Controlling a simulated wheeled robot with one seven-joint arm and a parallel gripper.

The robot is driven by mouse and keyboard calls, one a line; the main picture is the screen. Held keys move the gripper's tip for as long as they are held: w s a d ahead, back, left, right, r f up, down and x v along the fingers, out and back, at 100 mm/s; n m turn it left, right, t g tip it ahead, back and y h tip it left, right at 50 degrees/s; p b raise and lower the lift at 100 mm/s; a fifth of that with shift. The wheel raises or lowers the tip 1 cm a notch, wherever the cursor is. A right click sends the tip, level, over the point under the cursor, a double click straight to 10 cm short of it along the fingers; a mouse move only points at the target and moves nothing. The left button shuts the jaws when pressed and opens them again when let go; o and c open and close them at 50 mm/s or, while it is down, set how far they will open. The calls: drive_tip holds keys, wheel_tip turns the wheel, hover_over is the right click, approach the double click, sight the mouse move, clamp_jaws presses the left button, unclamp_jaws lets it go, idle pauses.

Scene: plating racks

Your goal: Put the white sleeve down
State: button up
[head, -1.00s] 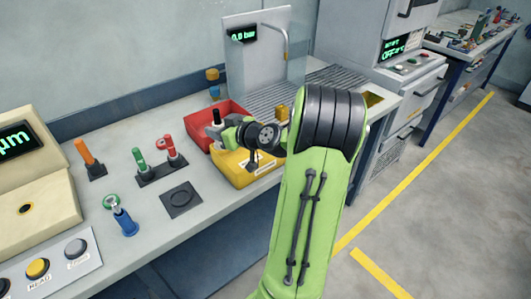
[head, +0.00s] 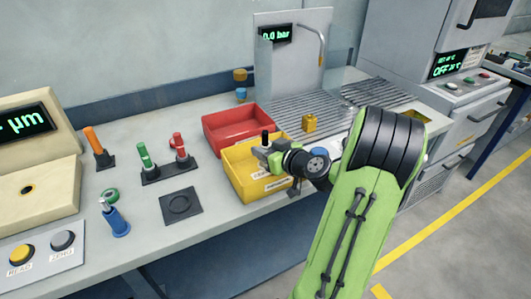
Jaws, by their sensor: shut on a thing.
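My gripper (head: 266,150) is shut on a small piece with a black upright top (head: 265,138). I cannot make out any white on it, so I cannot tell from the picture whether it is the white sleeve; its lower part is hidden by the jaws. The gripper is over the yellow bin (head: 238,180), near its right side. I cannot tell how high above the bin it is.
An empty red bin (head: 228,145) stands behind the yellow one. Left are a dark square pad (head: 181,206), a stand with green and red pieces (head: 167,174), an orange piece (head: 95,143) and a blue piece (head: 118,222). A yellow block (head: 309,123) is on the grating behind.

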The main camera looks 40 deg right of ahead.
drive_tip(key=shift+r, duration=0.15)
drive_tip(key=shift+f+b, duration=0.6)
drive_tip(key=shift+b, duration=0.3)
drive_tip(key=o, duration=1)
drive_tip(key=shift+r+p, duration=0.35)
drive_tip(key=shift+p, duration=0.15)
drive_tip(key=shift+r+p, duration=0.55)
drive_tip(key=shift+p, duration=0.25)
drive_tip(key=v, duration=1.1)
drive_tip(key=shift+s+a+f+b, duration=0.1)
drive_tip(key=shift+s+f+b, duration=0.05)
drive_tip(key=shift+s+b, duration=0.25)
